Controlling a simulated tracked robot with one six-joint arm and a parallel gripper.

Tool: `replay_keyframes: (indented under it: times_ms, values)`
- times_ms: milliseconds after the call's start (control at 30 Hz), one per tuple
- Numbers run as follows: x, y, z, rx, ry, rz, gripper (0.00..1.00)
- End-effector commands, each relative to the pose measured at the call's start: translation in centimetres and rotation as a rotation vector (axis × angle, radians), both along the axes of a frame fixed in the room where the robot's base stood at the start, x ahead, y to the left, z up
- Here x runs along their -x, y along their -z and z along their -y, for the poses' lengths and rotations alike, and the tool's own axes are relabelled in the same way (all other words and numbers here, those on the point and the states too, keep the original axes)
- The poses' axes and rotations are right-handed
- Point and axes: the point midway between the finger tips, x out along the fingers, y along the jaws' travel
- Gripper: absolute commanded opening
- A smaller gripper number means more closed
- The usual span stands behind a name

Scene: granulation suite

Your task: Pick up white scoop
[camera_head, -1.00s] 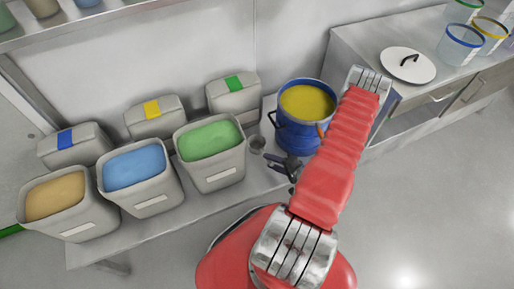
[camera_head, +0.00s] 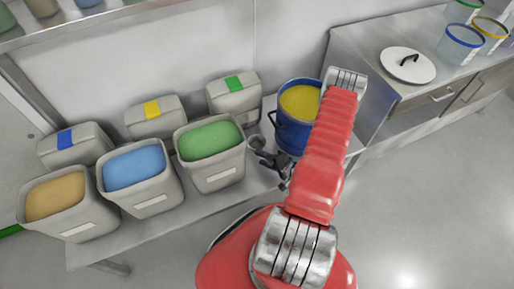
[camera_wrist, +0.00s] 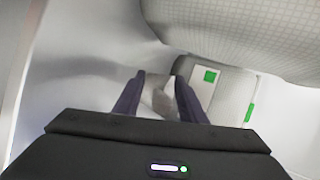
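A small pale cup-shaped item (camera_head: 256,141), which looks like the white scoop, is on the bench between the green-filled bin and the blue bucket. My gripper (camera_head: 264,158) is low over the bench, close in front of it. In the wrist view, my two dark fingers (camera_wrist: 158,98) stand apart, open. A whitish piece (camera_wrist: 161,92), probably part of the scoop, shows between them. I cannot tell whether the fingers touch it. My wrist and the blur hide its full shape.
The bin of green material (camera_head: 211,166) is close on the left. The blue bucket (camera_head: 288,133) with yellow contents is close on the right. Bins of blue (camera_head: 150,205) and tan (camera_head: 75,222) material stand farther left. A closed bin with a green label (camera_head: 233,97) stands behind.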

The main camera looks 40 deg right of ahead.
Motion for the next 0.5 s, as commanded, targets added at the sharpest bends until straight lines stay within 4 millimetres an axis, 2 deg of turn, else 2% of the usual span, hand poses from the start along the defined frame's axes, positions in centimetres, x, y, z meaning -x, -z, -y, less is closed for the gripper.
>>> replay_keyframes:
  times_ms: [200, 500]
  values:
    - [0.0, -0.01, 0.01, 0.0, 0.0, 0.0, 0.37]
    - [0.0, -0.02, 0.01, 0.0, 0.0, 0.0, 0.16]
